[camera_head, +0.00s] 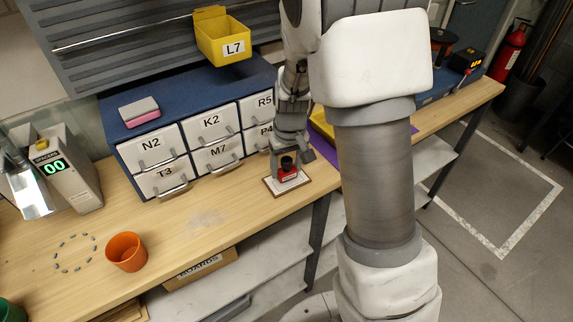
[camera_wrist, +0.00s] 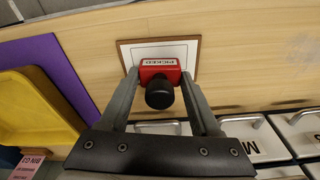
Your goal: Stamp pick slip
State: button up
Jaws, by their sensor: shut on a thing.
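The stamp (camera_head: 287,172) is a red block with a black knob. In the wrist view the stamp (camera_wrist: 159,72) bears a label reading PICKED. The pick slip (camera_head: 271,184) is a white sheet with a brown border, flat on the bench near its front edge; it also shows in the wrist view (camera_wrist: 183,48). My gripper (camera_head: 287,160) is shut on the stamp, one finger on each side (camera_wrist: 160,85). The stamp is over the slip; I cannot tell whether its underside touches the paper. The slip's middle is hidden by the stamp.
A drawer cabinet (camera_head: 190,95) with labelled drawers stands just behind and left. A yellow tray (camera_wrist: 35,108) on a purple mat (camera_wrist: 68,65) lies beside the slip. An orange cup (camera_head: 126,252) and a 00 display device (camera_head: 62,175) stand left. Bench between is mostly clear.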

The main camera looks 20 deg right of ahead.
jog(key=shift+f+b, duration=0.55)
jog(key=shift+f, duration=0.05)
dwell(1.9)
jog(key=shift+r, duration=0.15)
jog(key=shift+r+p, duration=2.65)
jog(key=shift+r, duration=0.85)
